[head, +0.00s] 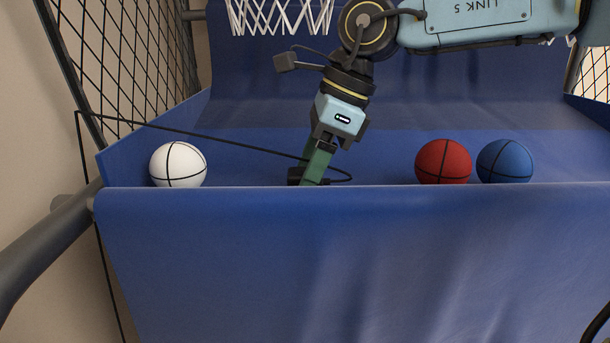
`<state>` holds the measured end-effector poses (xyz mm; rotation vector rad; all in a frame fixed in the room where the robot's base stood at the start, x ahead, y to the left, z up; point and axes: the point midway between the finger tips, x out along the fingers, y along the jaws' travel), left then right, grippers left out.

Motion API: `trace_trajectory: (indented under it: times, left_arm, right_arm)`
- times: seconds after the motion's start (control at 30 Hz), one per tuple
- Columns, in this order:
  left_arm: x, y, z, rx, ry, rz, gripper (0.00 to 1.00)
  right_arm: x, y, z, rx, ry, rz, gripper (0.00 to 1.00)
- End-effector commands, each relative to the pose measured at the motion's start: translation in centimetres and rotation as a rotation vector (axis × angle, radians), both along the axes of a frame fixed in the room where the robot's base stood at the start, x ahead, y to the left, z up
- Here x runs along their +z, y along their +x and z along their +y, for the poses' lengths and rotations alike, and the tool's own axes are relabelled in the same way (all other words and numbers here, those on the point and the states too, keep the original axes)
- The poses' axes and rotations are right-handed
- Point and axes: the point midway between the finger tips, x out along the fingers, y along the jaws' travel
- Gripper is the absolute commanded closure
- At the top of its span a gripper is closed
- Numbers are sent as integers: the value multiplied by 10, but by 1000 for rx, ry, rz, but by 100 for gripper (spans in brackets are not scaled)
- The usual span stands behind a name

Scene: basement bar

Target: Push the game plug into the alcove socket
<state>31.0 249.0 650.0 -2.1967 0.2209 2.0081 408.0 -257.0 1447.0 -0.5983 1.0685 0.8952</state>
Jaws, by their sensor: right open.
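My right gripper (312,176) reaches down into the blue ball trough, its tips partly hidden behind the trough's front edge. A green part shows at its lower end, with a small dark block beside it on the left. I cannot tell whether this block is the plug or a fingertip. A thin black cord (190,132) runs from the left side frame to the gripper, passes it and curls back in a small loop on its right. The jaws are open; nothing is clearly held. I see no alcove socket. My left gripper is out of view.
A white ball (178,165) lies left of the gripper in the trough. A red ball (443,162) and a blue ball (505,161) lie to its right. The blue front panel (350,260) stands nearest. A basketball net (280,14) hangs above; black netting (125,50) closes the left side.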

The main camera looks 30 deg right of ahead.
Motion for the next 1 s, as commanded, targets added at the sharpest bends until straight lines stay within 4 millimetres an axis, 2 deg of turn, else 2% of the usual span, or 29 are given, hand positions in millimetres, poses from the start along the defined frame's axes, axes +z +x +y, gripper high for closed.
trace_trajectory:
  times: [0.37,0.7,1.0]
  left_arm:
    - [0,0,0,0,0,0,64]
    - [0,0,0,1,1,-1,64]
    - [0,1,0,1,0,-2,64]
  right_arm:
    - [-2,1,1,0,0,0,38]
    - [-2,1,1,0,0,-1,83]
    - [0,1,1,-1,0,-2,84]
